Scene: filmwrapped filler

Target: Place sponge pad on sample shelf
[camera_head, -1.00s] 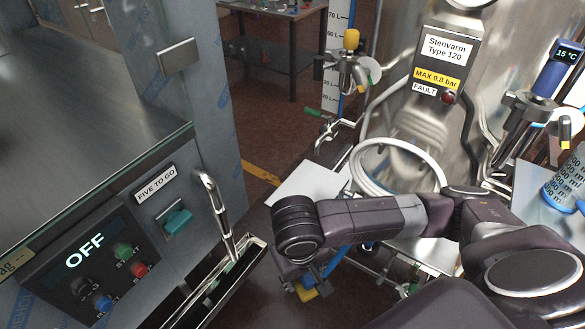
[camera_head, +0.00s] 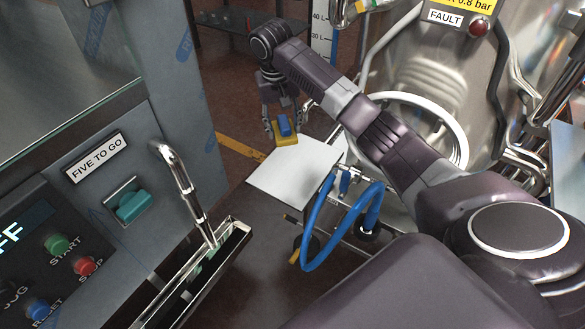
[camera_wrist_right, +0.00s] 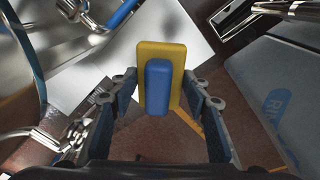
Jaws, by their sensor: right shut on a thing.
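The sponge pad (camera_head: 286,139) has a yellow base and a blue block as its grip. My right gripper (camera_head: 282,117) is shut on it and holds it with the yellow side down, near the far left edge of a pale flat plate, likely the sample shelf (camera_head: 292,178). In the right wrist view the pad (camera_wrist_right: 159,50) lies between the fingers of my right gripper (camera_wrist_right: 158,92), with the pale plate (camera_wrist_right: 90,75) behind it. I cannot tell whether pad and plate touch. My left gripper is not in view.
A steel vessel (camera_head: 440,60) with pipes stands at the right. A blue hose (camera_head: 318,245) loops near the plate. The plate's top looks bare.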

